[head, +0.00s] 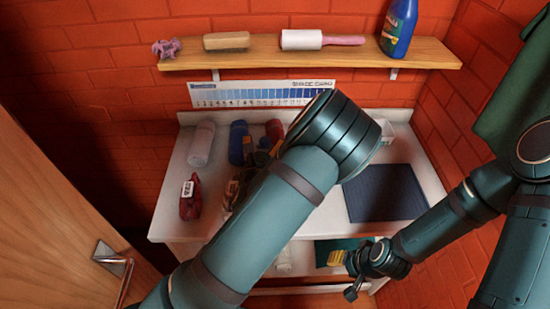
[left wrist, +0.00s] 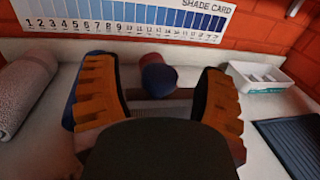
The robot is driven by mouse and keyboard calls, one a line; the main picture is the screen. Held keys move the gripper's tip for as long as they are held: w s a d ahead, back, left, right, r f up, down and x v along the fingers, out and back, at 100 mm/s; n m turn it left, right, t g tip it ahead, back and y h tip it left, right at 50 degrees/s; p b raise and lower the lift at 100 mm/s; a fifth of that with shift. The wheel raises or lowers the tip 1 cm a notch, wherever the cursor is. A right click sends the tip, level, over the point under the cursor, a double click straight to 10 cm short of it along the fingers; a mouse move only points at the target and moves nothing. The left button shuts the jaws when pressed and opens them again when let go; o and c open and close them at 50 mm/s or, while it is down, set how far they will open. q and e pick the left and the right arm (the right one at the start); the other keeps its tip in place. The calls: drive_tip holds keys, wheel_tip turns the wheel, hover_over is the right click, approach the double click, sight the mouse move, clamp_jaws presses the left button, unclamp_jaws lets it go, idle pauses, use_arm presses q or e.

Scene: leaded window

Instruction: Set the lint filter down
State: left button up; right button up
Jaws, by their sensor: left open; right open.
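In the left wrist view a grey strip (left wrist: 165,106) shows low between the fingers of my left gripper (left wrist: 158,100); it may be the lint filter, but most of it is hidden by the gripper body. The fingers, with orange pads, stand wide apart, and I see no grip on the strip. In the head view my left gripper (head: 245,175) is over the left half of the white counter (head: 215,218), largely covered by my own arm. My right gripper (head: 345,275) is open and low at the counter's front right, with no held object visible.
A dark blue mat (head: 386,193) lies on the counter's right, with a white tray (left wrist: 258,78) behind. A grey roll (head: 201,144), a blue roll (head: 238,142) and a red labelled item (head: 190,198) occupy the left. A wooden shelf (head: 300,58) hangs above.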

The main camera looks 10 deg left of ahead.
use_arm(q)
clamp_jaws()
drive_tip(key=shift+r, duration=0.1)
drive_tip(key=shift+r, duration=0.25)
wheel_tip(320, 180, up, 8)
drive_tip(key=p, duration=0.5)
drive_tip(key=shift+r+p, duration=0.65)
drive_tip(key=shift+p, duration=0.2)
